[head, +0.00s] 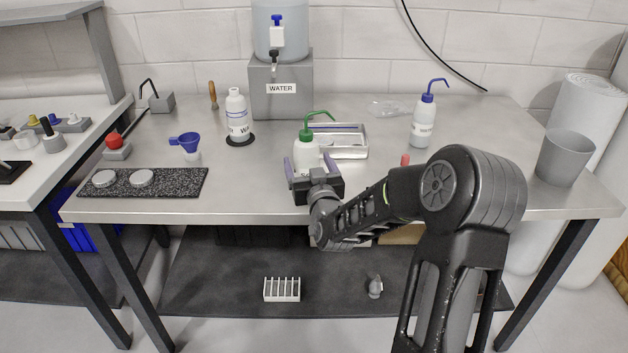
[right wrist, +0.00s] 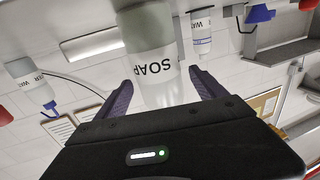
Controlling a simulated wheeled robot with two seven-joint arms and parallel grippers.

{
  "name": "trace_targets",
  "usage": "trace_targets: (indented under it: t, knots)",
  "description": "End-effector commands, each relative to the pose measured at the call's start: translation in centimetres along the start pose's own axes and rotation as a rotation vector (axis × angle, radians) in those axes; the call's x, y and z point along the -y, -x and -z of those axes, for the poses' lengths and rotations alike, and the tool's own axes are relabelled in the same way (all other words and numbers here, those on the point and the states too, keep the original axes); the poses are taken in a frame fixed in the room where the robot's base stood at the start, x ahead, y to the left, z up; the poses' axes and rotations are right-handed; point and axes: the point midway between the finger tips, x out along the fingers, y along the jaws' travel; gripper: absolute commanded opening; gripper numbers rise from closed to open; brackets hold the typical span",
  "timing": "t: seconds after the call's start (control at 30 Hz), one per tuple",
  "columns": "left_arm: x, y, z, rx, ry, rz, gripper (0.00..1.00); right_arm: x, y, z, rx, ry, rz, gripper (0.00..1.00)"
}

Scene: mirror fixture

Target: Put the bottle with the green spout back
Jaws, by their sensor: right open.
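The bottle with the green spout (head: 306,152) is white and stands upright on the steel table, by the left front of a metal tray (head: 350,151). In the right wrist view the bottle (right wrist: 150,60) appears upside down with a SOAP label. My right gripper (head: 311,167) is open, with its purple fingers on either side of the bottle. In the right wrist view a gap shows between the bottle and the fingers of the gripper (right wrist: 160,78). The bottle's base is hidden behind the gripper in the head view. My left gripper is not in view.
A white bottle (head: 238,112) stands on a black disc left of the WATER dispenser (head: 281,95). A blue-spout bottle (head: 423,122) stands right of the tray. The front middle-left table is bare.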

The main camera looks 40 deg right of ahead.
Motion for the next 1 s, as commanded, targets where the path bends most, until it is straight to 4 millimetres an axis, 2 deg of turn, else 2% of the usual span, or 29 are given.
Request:
trace_targets:
  t: [0.2,0.4,1.0]
  knots:
    - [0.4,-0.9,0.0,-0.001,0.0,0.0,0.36,0.0,4.6,-0.1,-0.001,0.0,0.0,0.81]
    - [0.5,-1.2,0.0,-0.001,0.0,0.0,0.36,0.0,6.9,-0.1,-0.001,0.0,0.0,0.81]
    - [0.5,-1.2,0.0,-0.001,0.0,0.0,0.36,0.0,7.2,0.0,0.0,-0.001,-0.001,0.81]
